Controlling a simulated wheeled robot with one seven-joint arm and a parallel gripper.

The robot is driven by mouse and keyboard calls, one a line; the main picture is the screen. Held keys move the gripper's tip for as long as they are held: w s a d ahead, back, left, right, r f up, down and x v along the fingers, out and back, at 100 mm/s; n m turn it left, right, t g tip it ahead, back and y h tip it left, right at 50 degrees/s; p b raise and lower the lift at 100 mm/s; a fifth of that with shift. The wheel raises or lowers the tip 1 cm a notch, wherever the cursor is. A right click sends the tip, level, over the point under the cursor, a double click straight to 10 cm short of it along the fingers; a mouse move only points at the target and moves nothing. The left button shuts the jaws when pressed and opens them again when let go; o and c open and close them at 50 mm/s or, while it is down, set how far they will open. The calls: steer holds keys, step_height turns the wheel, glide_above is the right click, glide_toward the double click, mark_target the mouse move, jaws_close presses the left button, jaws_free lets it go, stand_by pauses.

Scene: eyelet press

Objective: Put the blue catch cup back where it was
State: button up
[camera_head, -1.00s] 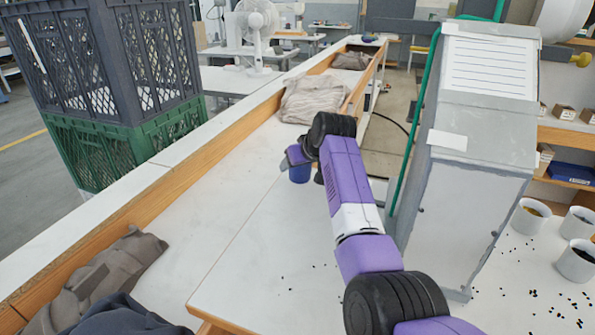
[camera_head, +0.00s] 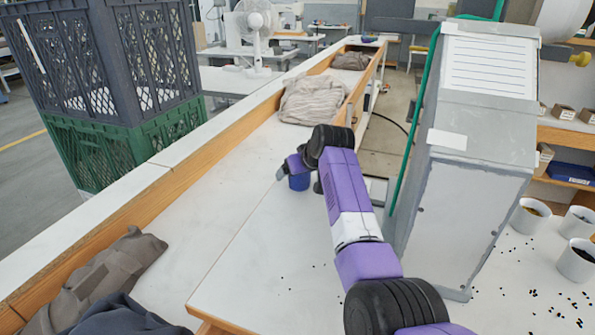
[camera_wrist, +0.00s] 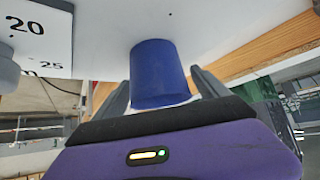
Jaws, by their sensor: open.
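The blue catch cup (camera_head: 299,183) stands on the white table, left of the grey machine. In the wrist view the cup (camera_wrist: 158,72) is between my two fingers, with its narrower end toward the white surface. My gripper (camera_wrist: 160,82) is open, with one finger on each side of the cup and a visible gap on both sides. In the head view my gripper (camera_head: 291,167) is at the cup and hides its upper part.
The grey press housing (camera_head: 455,215) stands close right of my arm. White cups (camera_head: 530,215) and scattered dark bits are further right. A wooden ledge (camera_head: 240,125) and grey cloth (camera_head: 312,98) lie left and behind. The front table is mostly clear.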

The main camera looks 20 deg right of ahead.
steer(key=shift+r, duration=0.2)
steer(key=p+v, duration=0.1)
steer(key=v, duration=1.1)
steer(key=shift+f, duration=0.1)
